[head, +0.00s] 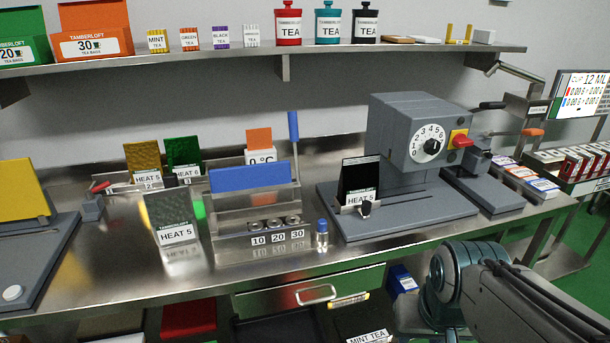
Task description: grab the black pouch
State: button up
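A black pouch (359,177) with a white label marked HEAT 5 stands nearly upright in a small holder (366,207) on the base of the grey sealing machine (395,222). The holder covers part of its lower edge. My arm comes in from the lower right, in front of the bench and below the pouch. Its fingers do not show in the head view, so my gripper is not in view. Nothing of mine touches the pouch.
The machine's dial housing (405,135) stands right behind the pouch. To the left are a small vial with a blue cap (322,233), a rack with a blue panel (250,178) and a dark green pouch (171,213). The bench front edge (300,270) lies between my arm and the pouch.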

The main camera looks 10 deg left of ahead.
aim_at(360, 177)
jog(key=u, duration=0.3)
jog(key=i, duration=1.05)
jog(key=z, duration=0.2)
